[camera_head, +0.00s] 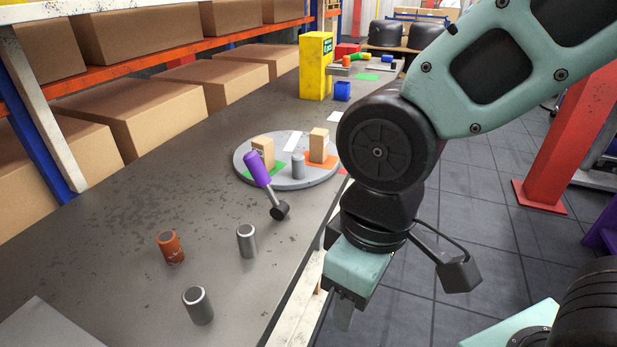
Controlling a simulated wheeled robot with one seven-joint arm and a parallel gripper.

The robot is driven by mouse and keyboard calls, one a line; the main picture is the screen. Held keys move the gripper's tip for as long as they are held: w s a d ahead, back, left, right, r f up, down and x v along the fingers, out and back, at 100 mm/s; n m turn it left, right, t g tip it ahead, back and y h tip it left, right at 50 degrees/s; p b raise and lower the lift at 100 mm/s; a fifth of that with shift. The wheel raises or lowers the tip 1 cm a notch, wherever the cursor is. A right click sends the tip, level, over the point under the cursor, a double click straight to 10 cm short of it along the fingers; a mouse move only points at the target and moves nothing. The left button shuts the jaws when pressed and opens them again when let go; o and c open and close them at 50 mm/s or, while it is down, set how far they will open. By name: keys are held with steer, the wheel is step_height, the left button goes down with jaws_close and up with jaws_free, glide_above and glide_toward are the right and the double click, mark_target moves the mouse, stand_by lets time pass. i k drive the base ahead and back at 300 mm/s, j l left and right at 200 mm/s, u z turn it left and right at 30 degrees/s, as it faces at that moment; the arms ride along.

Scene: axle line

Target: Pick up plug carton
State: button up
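Two small tan cartons stand on a round grey plate (297,184) on the workbench. One carton (263,152) is on a green patch at the left, partly behind a purple handle. The other carton (319,146) is on an orange patch at the right. I cannot tell from their faces which is the plug carton. My gripper (338,312) points down beyond the bench's right edge, nearer to me than the plate and apart from both cartons. Its fingers are partly hidden and no held object shows.
A purple-handled tool (258,171) with a black head lies at the plate's near edge. A grey cylinder (298,166) stands between the cartons. An orange can (170,247) and metal cylinders (247,241) stand nearer. A yellow box (315,68) stands farther back. The bench's left side is clear.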

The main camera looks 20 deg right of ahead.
mark_target(319, 138)
steer(key=i+l, duration=0.15)
steer(key=l, duration=0.2)
steer(key=i+l, duration=0.15)
steer(key=l, duration=0.25)
steer(key=i+l+z, duration=0.1)
steer(key=l, duration=0.25)
steer(key=i, duration=0.1)
